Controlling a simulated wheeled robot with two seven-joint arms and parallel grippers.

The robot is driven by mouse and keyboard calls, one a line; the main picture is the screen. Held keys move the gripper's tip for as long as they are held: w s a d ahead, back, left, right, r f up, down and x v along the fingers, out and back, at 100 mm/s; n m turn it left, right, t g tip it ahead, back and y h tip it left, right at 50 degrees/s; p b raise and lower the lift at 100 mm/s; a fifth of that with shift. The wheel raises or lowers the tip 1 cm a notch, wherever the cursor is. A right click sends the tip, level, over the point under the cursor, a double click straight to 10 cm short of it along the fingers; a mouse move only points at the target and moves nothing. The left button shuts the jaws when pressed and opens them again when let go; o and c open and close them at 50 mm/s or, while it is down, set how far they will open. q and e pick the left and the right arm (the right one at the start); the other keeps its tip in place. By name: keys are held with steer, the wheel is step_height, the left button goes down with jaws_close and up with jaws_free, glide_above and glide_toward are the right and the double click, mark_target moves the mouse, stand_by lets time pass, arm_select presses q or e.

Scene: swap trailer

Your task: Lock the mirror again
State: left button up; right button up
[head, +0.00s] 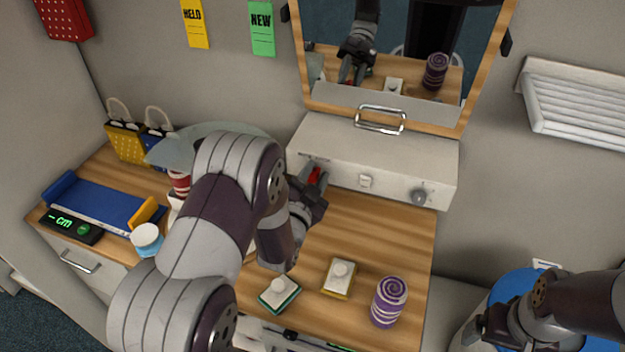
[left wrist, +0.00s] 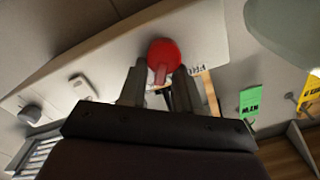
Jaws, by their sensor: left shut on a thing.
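The mirror (head: 385,90) in its wooden frame stands tilted above a pale box (head: 390,152) at the back of the table. A silver handle (head: 380,118) is at its lower edge. A red round knob with a tab (left wrist: 164,55) is on the box's front, at its left end; part of it shows in the head view (head: 314,176). My left gripper (head: 312,187) is shut on the red knob, its fingers on either side of the tab in the left wrist view. My right gripper (head: 490,330) is at lower right, away from the box; its jaws are unclear.
The box front also has a small white switch (head: 365,181) and a grey knob (head: 418,196). A yellow-edged block (head: 339,282), a green-edged block (head: 279,296) and a purple spiral can (head: 389,302) stand on the table. A blue tray (head: 100,208) is at left.

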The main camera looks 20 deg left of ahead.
arm_select(q)
steer(key=shift+d+f+m+b, duration=0.1)
steer(key=shift+f+m+b, duration=0.2)
steer(key=shift+m, duration=0.3)
steer(key=o, duration=1)
steer(key=shift+r, duration=0.1)
steer(key=s, duration=0.4)
steer(key=s+b, duration=0.1)
steer(key=s, duration=0.3)
steer(key=s+b, duration=0.1)
steer(key=s, duration=0.3)
steer(key=shift+s+d, duration=0.3)
